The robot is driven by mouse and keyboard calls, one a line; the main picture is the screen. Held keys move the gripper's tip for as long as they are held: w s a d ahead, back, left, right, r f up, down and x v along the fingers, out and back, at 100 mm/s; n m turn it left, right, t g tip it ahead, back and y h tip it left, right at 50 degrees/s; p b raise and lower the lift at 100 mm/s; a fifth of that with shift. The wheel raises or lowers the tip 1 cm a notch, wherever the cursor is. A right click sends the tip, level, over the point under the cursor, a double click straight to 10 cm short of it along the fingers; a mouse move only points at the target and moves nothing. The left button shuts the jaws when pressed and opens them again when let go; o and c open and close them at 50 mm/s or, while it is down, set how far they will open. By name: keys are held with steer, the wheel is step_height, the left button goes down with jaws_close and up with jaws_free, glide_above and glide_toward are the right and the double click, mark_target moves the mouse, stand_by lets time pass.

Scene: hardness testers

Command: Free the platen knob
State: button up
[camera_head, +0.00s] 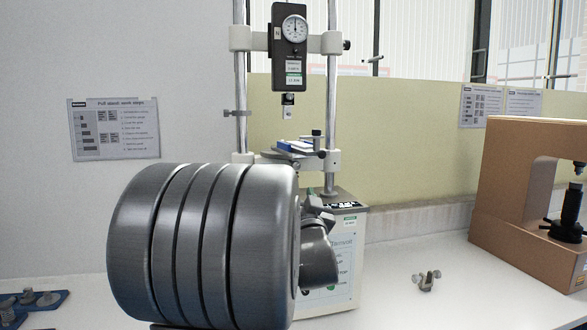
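The test stand (331,110) stands behind my arm, with two bright columns and a dial gauge (294,28) on its upper crosshead. Below it, a small platen (300,152) carries a blue and white piece (293,146). A small dark knob (323,154) sits at the platen's right side, by the right column clamp; I take it for the platen knob. Whether it is tight or loose cannot be seen. My large grey arm link fills the lower middle and hides the stand's lower left. My gripper cannot be made out; my arm's own parts cover that area.
A brown C-shaped tester (500,195) stands at the right. A small metal fitting (427,281) lies on the white bench (400,305). A blue tray (45,306) with metal parts is at the lower left. Bench space between stand and brown tester is mostly free.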

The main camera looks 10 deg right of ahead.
steer(key=p+x, duration=0.2)
steer(key=x, duration=0.9)
jaws_close()
